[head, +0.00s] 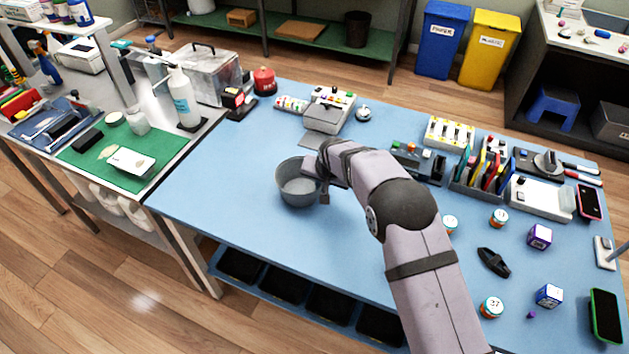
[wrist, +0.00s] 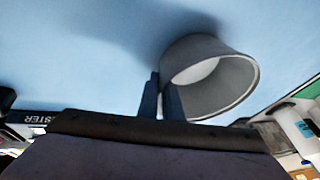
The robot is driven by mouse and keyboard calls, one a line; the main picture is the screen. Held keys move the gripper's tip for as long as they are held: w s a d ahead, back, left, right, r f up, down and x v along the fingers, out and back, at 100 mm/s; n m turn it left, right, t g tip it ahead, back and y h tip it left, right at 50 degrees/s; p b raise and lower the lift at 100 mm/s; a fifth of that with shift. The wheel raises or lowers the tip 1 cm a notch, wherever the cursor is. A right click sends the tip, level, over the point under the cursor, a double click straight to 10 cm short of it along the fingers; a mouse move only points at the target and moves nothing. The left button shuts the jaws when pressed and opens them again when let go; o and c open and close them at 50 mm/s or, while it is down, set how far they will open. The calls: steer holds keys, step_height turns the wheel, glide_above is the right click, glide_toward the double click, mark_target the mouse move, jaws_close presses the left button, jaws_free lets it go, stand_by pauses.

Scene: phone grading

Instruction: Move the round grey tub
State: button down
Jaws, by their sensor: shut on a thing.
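The round grey tub (head: 297,186) is over the left-middle part of the blue table (head: 228,205), its open top showing in the head view. My gripper (head: 325,190) is at the tub's right side, shut on its wall. In the wrist view the tub (wrist: 222,85) appears tilted, with its opening towards the camera. The fingers (wrist: 160,98) meet at its near-left edge, one hidden partly behind the rim. The tub looks empty. Whether its base touches the table I cannot tell.
A grey boxy device (head: 327,115) stands behind the tub. The table's left and front-left areas are clear. A green mat (head: 110,150) lies on the left bench.

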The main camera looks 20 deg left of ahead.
steer(key=d+b, duration=0.1)
steer(key=d, duration=1.2)
steer(key=shift+w+d+f, duration=0.1)
steer(key=shift+w+d, duration=0.05)
steer(key=shift+d, duration=0.2)
steer(key=shift+d+b, duration=0.8)
steer(key=shift+d, duration=0.75)
steer(key=c, duration=1.9)
jaws_free()
steer(key=shift+o, duration=0.2)
steer(key=b+v, duration=0.1)
steer(key=v, duration=0.6)
steer(key=shift+r+b, duration=0.25)
steer(key=shift+b, duration=0.05)
